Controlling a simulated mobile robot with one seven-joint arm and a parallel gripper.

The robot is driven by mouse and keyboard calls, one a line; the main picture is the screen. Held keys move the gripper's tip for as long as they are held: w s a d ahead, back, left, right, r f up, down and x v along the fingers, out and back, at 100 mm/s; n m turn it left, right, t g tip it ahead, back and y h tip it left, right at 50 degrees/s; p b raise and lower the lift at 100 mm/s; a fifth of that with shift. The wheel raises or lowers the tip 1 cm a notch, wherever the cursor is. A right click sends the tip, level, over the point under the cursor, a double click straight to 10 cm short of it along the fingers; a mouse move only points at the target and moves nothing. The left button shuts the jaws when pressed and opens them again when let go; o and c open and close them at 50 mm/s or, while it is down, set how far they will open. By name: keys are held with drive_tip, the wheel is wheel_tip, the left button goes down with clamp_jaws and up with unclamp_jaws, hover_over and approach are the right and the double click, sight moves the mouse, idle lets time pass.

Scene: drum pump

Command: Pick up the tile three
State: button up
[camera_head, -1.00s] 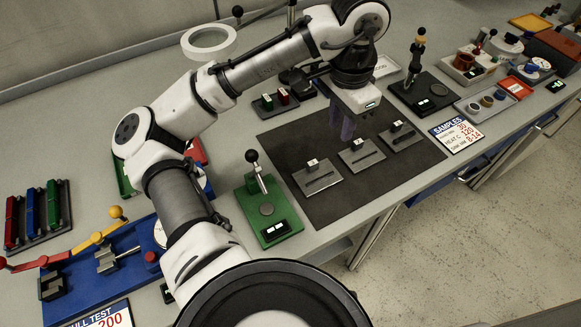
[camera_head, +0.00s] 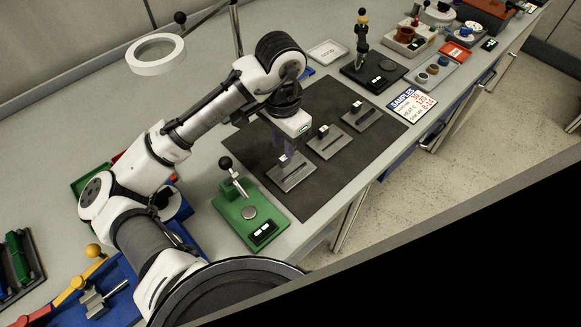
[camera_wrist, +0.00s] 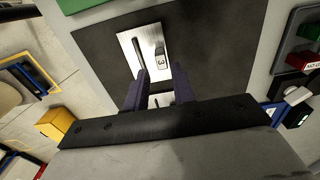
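Tile three is a small pale block marked 3 (camera_wrist: 161,58) on a metal plate with a dark slot (camera_wrist: 127,38) in the wrist view. In the head view its plate (camera_head: 298,178) appears to be the one nearest the green device. My gripper (camera_wrist: 157,82) is open and empty, its two dark purple fingers apart. They point toward the tile three plate and look above it; the exact height is unclear. In the head view my gripper (camera_head: 283,150) hangs by that plate's block, the fingers partly hidden by the hand.
Two similar plates stand on the dark mat, a middle plate (camera_head: 328,147) and a far plate (camera_head: 362,121). The green device (camera_head: 250,213) with an upright lever stands close left of the mat. Bare mat (camera_head: 340,180) lies in front of the plates.

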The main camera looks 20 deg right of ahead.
drive_tip(key=shift+f+p, duration=0.65)
drive_tip(key=shift+f, duration=2.05)
clamp_jaws()
